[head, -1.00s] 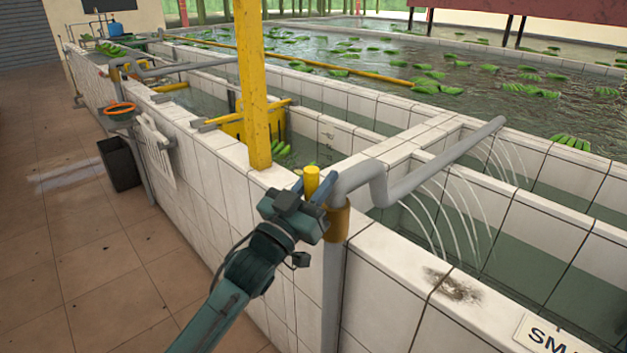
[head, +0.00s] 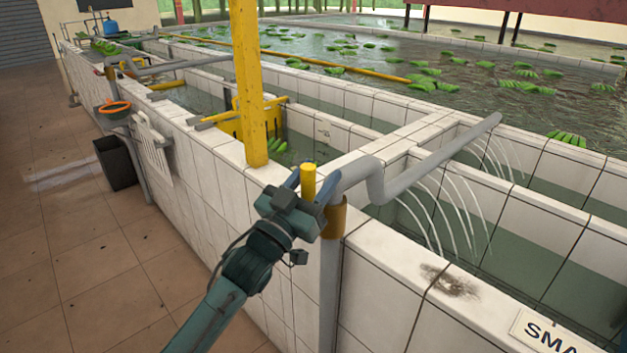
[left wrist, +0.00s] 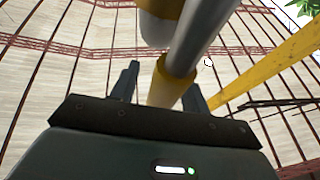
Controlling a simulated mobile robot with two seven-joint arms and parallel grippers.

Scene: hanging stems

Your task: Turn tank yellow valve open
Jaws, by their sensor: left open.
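The yellow valve handle (head: 308,181) is a short upright yellow cylinder beside the bent grey pipe (head: 375,180) at the tank wall's corner. My left gripper (head: 307,186) is open, with one blue finger on each side of the handle. In the left wrist view, a yellow piece (left wrist: 164,90) shows between the two dark fingers (left wrist: 161,84), with clear space on the left side. I cannot tell whether a finger touches it. The valve body is partly hidden behind my gripper; a yellow-brown collar (head: 335,219) shows below. My right gripper is not in view.
The white tiled tank wall (head: 400,255) runs along my arm. A yellow post (head: 248,80) stands just behind the valve. Thin water jets (head: 430,212) fall from the pipe into the tank. The tiled floor (head: 60,280) at left is mostly clear, with a black bin (head: 118,162).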

